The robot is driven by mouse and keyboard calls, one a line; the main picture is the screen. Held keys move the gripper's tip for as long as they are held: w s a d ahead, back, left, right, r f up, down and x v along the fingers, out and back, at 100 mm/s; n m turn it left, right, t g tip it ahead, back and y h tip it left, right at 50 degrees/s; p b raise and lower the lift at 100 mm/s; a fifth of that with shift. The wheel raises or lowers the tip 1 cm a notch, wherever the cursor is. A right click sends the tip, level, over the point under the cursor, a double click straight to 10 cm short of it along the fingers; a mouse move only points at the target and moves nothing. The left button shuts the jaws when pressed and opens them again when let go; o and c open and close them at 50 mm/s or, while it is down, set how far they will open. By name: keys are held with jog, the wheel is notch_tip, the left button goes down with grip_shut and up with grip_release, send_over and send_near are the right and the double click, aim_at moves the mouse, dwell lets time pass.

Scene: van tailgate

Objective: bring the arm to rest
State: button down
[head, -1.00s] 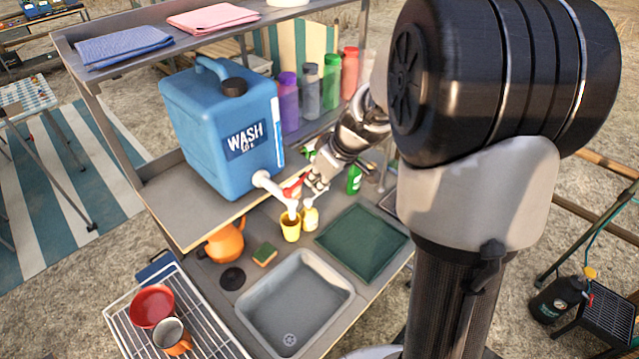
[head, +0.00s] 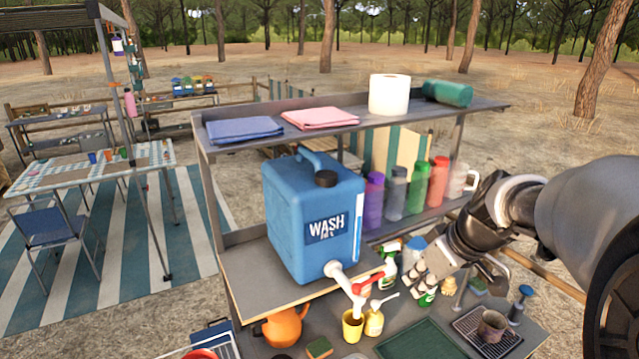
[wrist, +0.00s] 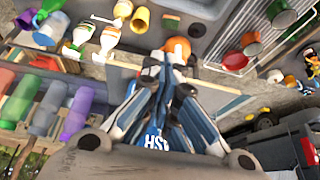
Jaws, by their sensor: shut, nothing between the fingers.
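My gripper (head: 418,290) is in the head view, to the right of the blue wash jug's tap, above the lower counter. It is shut and empty. It also shows in the wrist view (wrist: 172,62), with its fingers together. The blue wash jug (head: 312,215) stands upright on the middle shelf, with its white tap and red lever (head: 368,283) pointing toward the front. A yellow cup (head: 352,326) stands below the tap. My gripper is apart from the jug. My arm reaches in from the right side of the head view.
A yellow soap bottle (head: 374,320), a green spray bottle (head: 388,268) and several coloured bottles (head: 396,194) stand close by. The upper shelf holds folded cloths (head: 320,118), a paper roll (head: 389,95) and a green roll (head: 448,93). A dark rack (head: 485,335) lies at lower right.

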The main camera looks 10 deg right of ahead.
jog(key=s+a+f+m+b, duration=0.1)
jog(key=s+a+f+b, duration=0.2)
jog(key=s+f+b, duration=0.2)
jog(key=s+a+f+m+h+b, duration=0.1)
jog(key=s+a+f+b, duration=0.3)
jog(key=s, duration=0.6)
jog(key=s+a+f+m+h+b, duration=0.1)
jog(key=s+a+f+m+b, duration=0.1)
jog(key=s+a+f+b, duration=0.2)
jog(key=s+f+b, duration=0.3)
jog(key=shift+s+a+f+m+b, duration=0.15)
jog(key=shift+a+f+m+b, duration=0.1)
jog(key=shift+m+b, duration=0.1)
